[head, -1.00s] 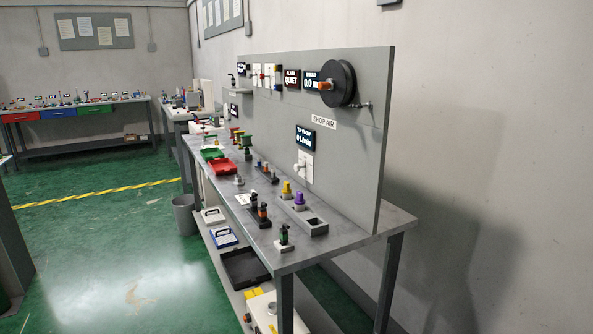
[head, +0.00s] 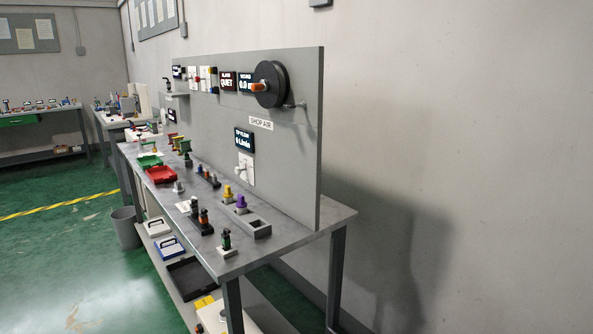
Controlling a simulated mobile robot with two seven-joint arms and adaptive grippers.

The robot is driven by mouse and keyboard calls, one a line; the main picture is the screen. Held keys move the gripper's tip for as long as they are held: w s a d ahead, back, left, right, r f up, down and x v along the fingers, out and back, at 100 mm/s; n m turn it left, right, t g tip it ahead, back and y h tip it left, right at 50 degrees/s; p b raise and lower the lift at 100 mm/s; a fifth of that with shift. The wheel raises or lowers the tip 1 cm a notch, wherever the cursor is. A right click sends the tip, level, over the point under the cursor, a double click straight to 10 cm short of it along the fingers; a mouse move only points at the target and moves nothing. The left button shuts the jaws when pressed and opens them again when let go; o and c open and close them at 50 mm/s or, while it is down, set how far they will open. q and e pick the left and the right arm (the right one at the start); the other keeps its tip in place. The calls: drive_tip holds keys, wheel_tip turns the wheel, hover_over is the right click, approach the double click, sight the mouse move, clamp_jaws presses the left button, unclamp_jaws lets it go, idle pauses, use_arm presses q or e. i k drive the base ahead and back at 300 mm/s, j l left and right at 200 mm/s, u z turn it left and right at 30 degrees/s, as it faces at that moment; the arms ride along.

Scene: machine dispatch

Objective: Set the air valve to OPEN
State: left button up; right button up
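A white valve (head: 242,169) is mounted low on the grey back panel (head: 300,165) of the workbench. It sits below a small dark display (head: 245,140) with white text that seems to read 0 L/min. A SHOP AIR label (head: 261,123) is to the upper right of the valve. The valve's handle is too small to tell its position. Neither of my grippers is in view.
The workbench top (head: 290,237) carries red and green trays, coloured fittings and small holders. A grey bin (head: 125,228) stands on the floor at left. Open green floor lies to the left.

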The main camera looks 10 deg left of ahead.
sight(238, 170)
drive_tip(key=i+j+z, duration=0.15)
drive_tip(key=j+z, duration=1.05)
drive_tip(key=j, duration=0.15)
drive_tip(key=j+z, duration=0.45)
